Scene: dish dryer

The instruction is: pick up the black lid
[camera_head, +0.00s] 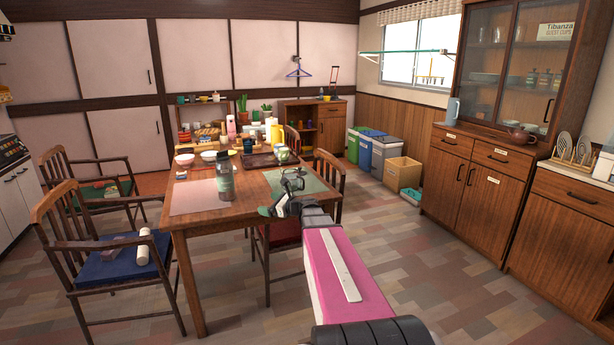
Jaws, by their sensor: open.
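A clear grey-green bottle (225,183) stands upright on the near part of the wooden table (205,217). A dark cap (223,157) sits on top of it; this may be the black lid, but it is too small to be sure. I make out no other black lid. My gripper (276,199) is over the table's right side, to the right of the bottle and apart from it. It looks open and empty, though its fingers are small in view. My pink arm reaches up from the bottom and hides part of the table edge.
Placemats, bowls (185,159) and a dark tray (258,161) lie on the table, with many small items at its back. Chairs (103,262) stand around it. Bins (382,150) and a wooden cabinet (470,185) are on the right. Floor between table and cabinet is clear.

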